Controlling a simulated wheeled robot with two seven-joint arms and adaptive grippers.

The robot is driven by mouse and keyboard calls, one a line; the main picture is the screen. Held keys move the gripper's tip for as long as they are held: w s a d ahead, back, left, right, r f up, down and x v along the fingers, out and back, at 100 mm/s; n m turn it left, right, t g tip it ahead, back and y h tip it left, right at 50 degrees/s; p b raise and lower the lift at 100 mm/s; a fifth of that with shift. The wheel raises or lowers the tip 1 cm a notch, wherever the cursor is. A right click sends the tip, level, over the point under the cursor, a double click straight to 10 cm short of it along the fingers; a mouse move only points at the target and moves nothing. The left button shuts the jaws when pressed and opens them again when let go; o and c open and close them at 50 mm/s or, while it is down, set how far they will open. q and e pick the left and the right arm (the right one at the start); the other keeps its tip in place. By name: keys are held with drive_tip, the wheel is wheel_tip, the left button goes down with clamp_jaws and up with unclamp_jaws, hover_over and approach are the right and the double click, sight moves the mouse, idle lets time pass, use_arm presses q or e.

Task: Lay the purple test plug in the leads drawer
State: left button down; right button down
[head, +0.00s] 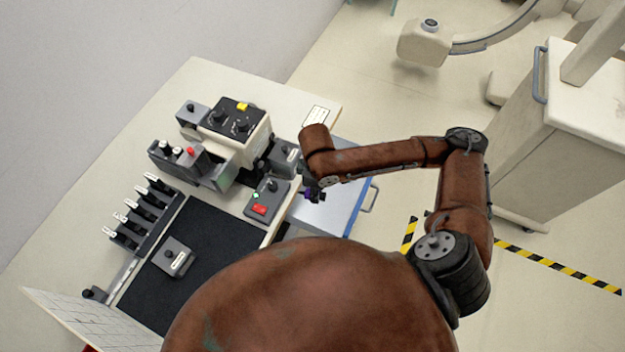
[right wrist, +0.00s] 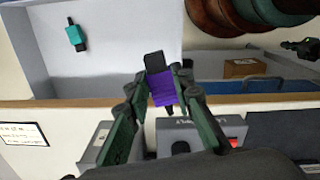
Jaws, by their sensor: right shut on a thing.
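The purple test plug (right wrist: 163,90), with a black end, is pinched between the two fingers of my right gripper (right wrist: 164,76). In the head view the plug (head: 316,197) shows as a small dark purple spot by my right gripper (head: 310,189). An open pale blue-grey drawer (head: 333,214) juts from the table's right side, below the gripper in the picture. In the right wrist view a drawer compartment (right wrist: 110,50) holds a teal plug (right wrist: 75,36). Whether the purple plug touches anything is unclear. My left gripper is out of view.
The drawer front has a handle (head: 367,196). A grey box with a red switch (head: 260,208) stands at the table edge. Black mat (head: 215,240) and instruments fill the table. A white cart (head: 560,130) stands right.

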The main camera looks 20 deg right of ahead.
drive_tip(key=s+a+f+n+p, duration=0.15)
drive_tip(key=s+f+n, duration=0.45)
drive_tip(key=n, duration=0.9)
hover_over(327, 203)
drive_tip(key=f, duration=1.1)
drive_tip(key=shift+s+a+f+b, duration=0.2)
drive_tip(key=shift+a+f+b, duration=0.05)
drive_tip(key=shift+f+b, duration=0.1)
drive_tip(key=shift+w+d+f, duration=0.1)
drive_tip(key=shift+d+f, duration=0.05)
drive_tip(key=shift+f, duration=0.05)
drive_tip(key=shift+w+f, duration=0.1)
drive_tip(key=shift+f, duration=1.5)
drive_tip(key=shift+f, duration=0.1)
drive_tip(key=shift+f, duration=0.1)
drive_tip(key=c, duration=1.7)
unclamp_jaws()
drive_tip(key=shift+f, duration=0.1)
